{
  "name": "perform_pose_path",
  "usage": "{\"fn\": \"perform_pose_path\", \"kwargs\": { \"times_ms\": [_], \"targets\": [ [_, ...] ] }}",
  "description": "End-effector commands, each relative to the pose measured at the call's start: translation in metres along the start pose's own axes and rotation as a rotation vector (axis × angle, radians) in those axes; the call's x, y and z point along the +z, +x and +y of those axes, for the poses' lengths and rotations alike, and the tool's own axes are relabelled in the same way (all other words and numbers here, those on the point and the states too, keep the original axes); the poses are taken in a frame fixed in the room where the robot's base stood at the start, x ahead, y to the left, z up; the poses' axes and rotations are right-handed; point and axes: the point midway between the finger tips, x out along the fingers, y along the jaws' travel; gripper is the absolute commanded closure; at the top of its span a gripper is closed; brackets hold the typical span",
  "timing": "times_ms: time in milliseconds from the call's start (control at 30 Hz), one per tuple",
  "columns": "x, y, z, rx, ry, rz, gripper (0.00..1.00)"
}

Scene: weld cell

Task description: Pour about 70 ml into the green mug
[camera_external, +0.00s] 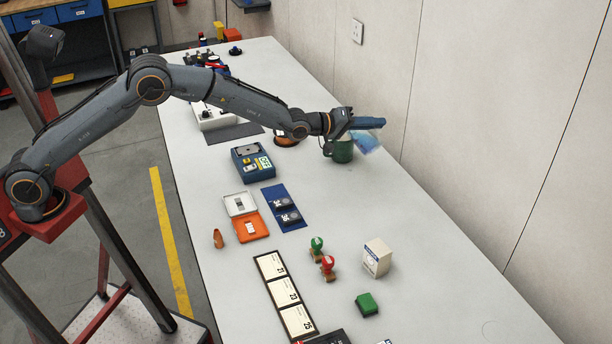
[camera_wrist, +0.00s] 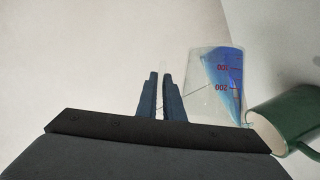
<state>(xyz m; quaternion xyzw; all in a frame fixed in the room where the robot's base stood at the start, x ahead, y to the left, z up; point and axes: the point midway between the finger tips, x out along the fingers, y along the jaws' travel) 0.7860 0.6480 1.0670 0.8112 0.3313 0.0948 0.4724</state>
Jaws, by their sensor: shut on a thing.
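My gripper (camera_external: 362,124) is at the far right of my arm, above the bench near the wall. In the wrist view its two dark fingers (camera_wrist: 160,97) are close together beside a clear beaker (camera_wrist: 205,105) with red markings. A thin clear handle seems to run between them. The beaker also shows in the external view (camera_external: 367,143), tilted, with blue liquid inside. In the wrist view the liquid lies slanted along its right side. The green mug (camera_external: 340,152) stands upright beneath and left of the beaker. It also shows in the wrist view (camera_wrist: 286,118).
An orange-brown round thing (camera_external: 286,140) is left of the mug, partly behind my arm. A blue boxed device (camera_external: 252,163) is nearer. The wall (camera_external: 470,120) runs close behind.

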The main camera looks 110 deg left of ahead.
Motion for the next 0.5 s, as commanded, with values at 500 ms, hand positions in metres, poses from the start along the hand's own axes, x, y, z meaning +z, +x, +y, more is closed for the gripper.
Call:
{"fn": "perform_pose_path", "kwargs": {
  "times_ms": [500],
  "targets": [
    [-0.0072, -0.0027, 0.0028, 0.019, -0.042, 0.005, 1.0]
  ]
}}
